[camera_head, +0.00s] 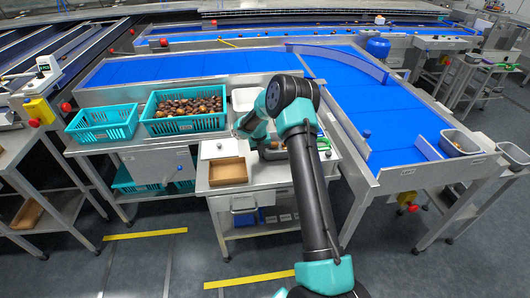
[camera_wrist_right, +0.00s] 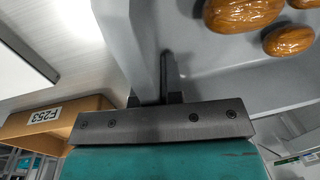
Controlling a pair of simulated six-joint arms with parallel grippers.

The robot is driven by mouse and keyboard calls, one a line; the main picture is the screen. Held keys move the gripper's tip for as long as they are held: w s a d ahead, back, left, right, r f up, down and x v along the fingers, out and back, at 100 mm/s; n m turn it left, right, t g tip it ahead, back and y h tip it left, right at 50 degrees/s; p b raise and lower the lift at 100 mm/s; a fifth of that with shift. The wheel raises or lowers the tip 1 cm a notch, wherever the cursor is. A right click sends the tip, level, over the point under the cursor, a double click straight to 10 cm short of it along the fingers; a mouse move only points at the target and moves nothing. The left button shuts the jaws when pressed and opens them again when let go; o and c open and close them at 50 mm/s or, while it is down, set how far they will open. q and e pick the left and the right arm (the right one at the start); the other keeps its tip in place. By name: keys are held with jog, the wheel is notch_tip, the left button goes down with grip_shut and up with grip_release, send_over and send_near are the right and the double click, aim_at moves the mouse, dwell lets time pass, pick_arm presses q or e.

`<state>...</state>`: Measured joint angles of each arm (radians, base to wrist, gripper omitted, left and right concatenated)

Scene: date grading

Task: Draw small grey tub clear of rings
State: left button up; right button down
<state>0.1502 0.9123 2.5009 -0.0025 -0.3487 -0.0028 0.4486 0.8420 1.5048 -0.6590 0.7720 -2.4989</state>
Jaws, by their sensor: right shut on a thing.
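The small grey tub (camera_wrist_right: 225,75) fills the upper right of the wrist view, with several glossy brown dates (camera_wrist_right: 243,12) in it. My right gripper (camera_wrist_right: 160,88) is shut on the tub's wall, one finger inside and one outside. In the head view my right gripper (camera_head: 258,146) is at the small steel table, and the tub (camera_head: 272,155) shows only partly beside it, mostly hidden by my arm. I cannot make out the rings clearly. My left gripper is not in view.
A brown cardboard box (camera_head: 228,171) and a white board (camera_head: 222,148) lie left of the gripper. Behind stand a teal crate of dates (camera_head: 185,124) and an empty teal crate (camera_head: 103,124). A blue conveyor (camera_head: 385,112) runs at right; another grey tub (camera_head: 461,143) stands at its end.

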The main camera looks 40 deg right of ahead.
jog(key=shift+w+a, duration=0.5)
jog(key=shift+a, duration=0.25)
jog(key=c, duration=1.2)
grip_release()
jog(key=shift+o, duration=0.2)
notch_tip(320, 180, up, 17)
jog(key=w+a, duration=0.1)
jog(key=shift+w+a+r, duration=0.15)
jog(key=shift+a, duration=0.2)
